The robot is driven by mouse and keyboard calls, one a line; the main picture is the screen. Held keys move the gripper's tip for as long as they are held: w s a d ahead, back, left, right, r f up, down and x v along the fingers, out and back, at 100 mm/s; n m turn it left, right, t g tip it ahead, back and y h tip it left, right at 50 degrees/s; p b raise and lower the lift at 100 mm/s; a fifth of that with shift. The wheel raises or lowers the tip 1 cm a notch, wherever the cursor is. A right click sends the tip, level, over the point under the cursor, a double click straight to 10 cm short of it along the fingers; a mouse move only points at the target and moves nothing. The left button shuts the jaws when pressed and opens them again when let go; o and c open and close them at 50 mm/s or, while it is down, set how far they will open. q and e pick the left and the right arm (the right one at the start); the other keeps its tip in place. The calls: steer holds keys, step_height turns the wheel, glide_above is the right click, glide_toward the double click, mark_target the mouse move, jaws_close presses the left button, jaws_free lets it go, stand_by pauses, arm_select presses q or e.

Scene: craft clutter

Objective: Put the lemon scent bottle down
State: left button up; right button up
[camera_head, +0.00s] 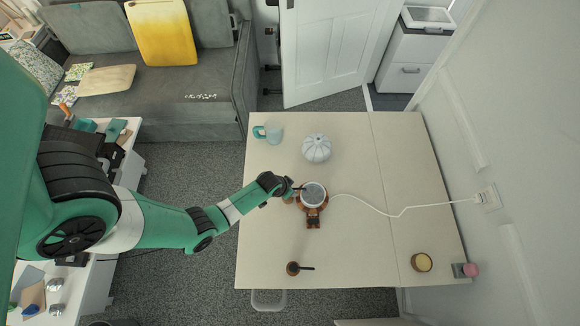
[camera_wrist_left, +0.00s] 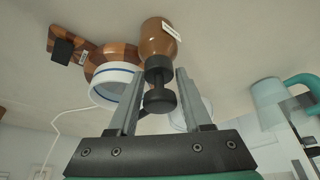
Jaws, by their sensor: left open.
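In the wrist view, a brown bottle (camera_wrist_left: 157,42) with a small white label and a black knobbed cap stands on the table. The label is too small to read; this seems to be the lemon scent bottle. My left gripper (camera_wrist_left: 158,92) is open, with one finger on each side of the black cap and gaps visible. In the head view, my left gripper (camera_head: 297,188) is at the left side of a wood-based device with a white ring (camera_head: 313,195). The bottle is mostly hidden there by the gripper. My right gripper is not in view.
The device's white cable (camera_head: 400,213) runs right to a wall socket. A teal mug (camera_head: 271,132) and a white ribbed pot (camera_head: 316,148) stand behind. The table's right middle is mostly clear.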

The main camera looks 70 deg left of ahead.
arm_select(q)
steer(key=p+v, duration=1)
steer(key=v, duration=0.2)
steer(key=shift+r, duration=0.15)
